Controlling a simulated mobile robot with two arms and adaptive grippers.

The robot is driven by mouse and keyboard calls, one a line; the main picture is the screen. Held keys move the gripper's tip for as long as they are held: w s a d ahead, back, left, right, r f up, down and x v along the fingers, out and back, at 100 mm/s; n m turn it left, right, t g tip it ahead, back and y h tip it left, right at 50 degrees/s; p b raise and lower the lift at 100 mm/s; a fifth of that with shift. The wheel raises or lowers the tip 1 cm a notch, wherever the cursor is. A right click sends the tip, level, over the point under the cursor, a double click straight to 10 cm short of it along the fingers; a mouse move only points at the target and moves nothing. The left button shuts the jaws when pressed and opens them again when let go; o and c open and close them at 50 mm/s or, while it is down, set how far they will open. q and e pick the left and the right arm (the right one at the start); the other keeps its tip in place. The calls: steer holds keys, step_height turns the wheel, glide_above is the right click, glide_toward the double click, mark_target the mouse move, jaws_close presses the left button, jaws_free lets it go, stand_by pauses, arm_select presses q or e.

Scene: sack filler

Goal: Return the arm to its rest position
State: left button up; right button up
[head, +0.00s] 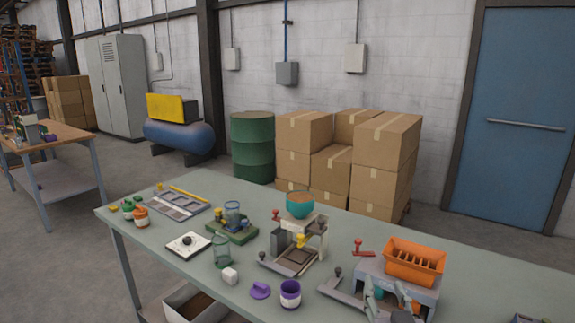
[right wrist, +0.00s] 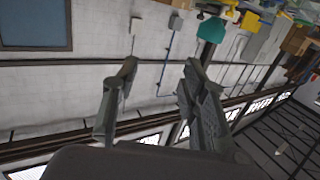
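My right gripper (head: 385,285) is at the lower right of the head view, in front of the grey stand with the orange hopper (head: 415,262). In the right wrist view its two fingers (right wrist: 161,66) are spread apart, with nothing between them. That view is turned over and shows wall, door and roof beams behind the fingers. My left gripper is in neither view.
The green-grey workbench (head: 200,275) carries a teal bowl (head: 300,205) on a stand, a purple cup (head: 290,293), a white block (head: 230,276) and several small fixtures. Cardboard boxes (head: 385,160) and a green drum (head: 252,147) stand behind it.

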steer(key=s+d+f+n+g+y, duration=0.1)
steer(key=s+f+g, duration=0.4)
steer(key=s+f, duration=0.4)
steer(key=s+f+n+g, duration=0.1)
steer(key=s+f+g, duration=0.3)
steer(key=s+f, duration=0.5)
steer(key=s+f+g, duration=0.5)
steer(key=s+f, duration=0.2)
steer(key=s, duration=0.3)
step_height(320, 180, down, 30)
steer(key=r+n+g+b, duration=0.1)
steer(key=b, duration=0.4)
arm_select(q)
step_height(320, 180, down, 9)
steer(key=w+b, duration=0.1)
steer(key=b, duration=0.2)
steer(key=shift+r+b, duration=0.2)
steer(key=shift+b, duration=0.1)
arm_select(e)
steer(key=s+d+f, duration=0.1)
steer(key=s+f, duration=0.8)
steer(key=f, duration=0.2)
steer(key=s+d+f+g, duration=0.1)
steer(key=s+d+f, duration=0.1)
steer(key=s+f, duration=0.6)
step_height(320, 180, down, 3)
steer(key=shift+s+d+y, duration=0.3)
steer(key=shift+s, duration=0.05)
